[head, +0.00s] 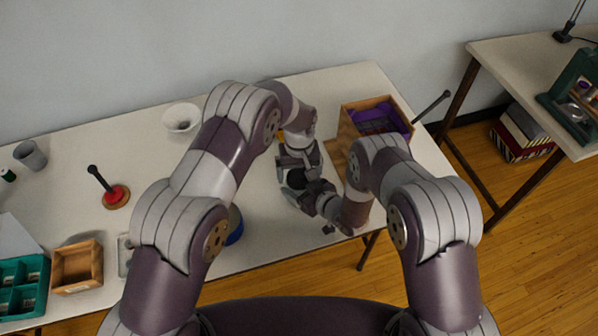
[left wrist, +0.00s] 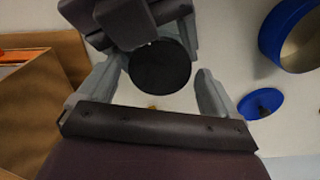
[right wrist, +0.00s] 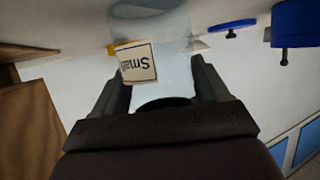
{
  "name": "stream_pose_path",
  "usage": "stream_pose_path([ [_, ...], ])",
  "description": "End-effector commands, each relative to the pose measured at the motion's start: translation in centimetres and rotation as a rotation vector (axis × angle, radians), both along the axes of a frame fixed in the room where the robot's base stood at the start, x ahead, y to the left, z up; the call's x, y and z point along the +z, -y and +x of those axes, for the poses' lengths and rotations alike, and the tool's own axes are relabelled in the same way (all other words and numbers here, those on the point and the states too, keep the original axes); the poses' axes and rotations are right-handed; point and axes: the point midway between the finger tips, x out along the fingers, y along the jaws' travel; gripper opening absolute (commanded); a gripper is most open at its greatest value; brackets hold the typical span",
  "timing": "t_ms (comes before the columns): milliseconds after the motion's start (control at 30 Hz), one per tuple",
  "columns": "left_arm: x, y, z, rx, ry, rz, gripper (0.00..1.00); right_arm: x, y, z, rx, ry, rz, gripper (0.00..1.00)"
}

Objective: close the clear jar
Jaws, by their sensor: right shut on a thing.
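The clear jar (right wrist: 175,62) stands between the fingers of my right gripper (right wrist: 162,85), which is shut on it. Its label (right wrist: 137,63) reads "Small" and appears upside down in the right wrist view. A round black lid (left wrist: 160,68) lies at the jar's top, seen from above in the left wrist view. I cannot tell whether it is fully seated. My left gripper (left wrist: 160,92) is open, its fingers spread on either side of the lid with a gap at the right. In the head view both grippers meet and hide most of the jar; the black lid (head: 297,179) shows between them.
A wooden box with purple lining (head: 375,118) stands to the right. A blue-rimmed container (left wrist: 295,38) and a blue knobbed lid (left wrist: 260,103) are near. A white bowl (head: 182,120), a red-based black-handled item (head: 115,196) and a small wooden box (head: 78,267) stand left.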

Motion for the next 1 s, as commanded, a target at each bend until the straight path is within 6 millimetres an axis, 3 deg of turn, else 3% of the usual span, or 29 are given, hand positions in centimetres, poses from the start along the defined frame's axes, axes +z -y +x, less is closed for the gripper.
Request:
stream_pose_path([
  [167, 0.1, 0.1, -0.1, 0.0, -0.002, 0.0, 0.98, 0.1, -0.1, 0.0, 0.004, 0.004, 0.0, 0.0],
  [500, 4.1, 0.0, -0.1, 0.0, -0.002, 0.0, 0.98, 0.1, -0.1, 0.0, 0.003, 0.003, 0.001, 0.0],
  [767, 4.4, 0.0, -0.1, 0.001, -0.002, 0.001, 0.98, 0.1, -0.1, 0.0, 0.002, 0.002, 0.0, 0.0],
  [833, 4.5, 0.0, -0.1, 0.011, -0.002, 0.001, 0.94, 0.1, -0.1, 0.0, 0.002, 0.002, 0.0, 0.0],
  [1000, 6.3, 0.0, 0.0, 0.292, 0.0, -0.001, 0.94, 0.0, -0.1, 0.0, 0.002, 0.002, 0.0, 0.0],
])
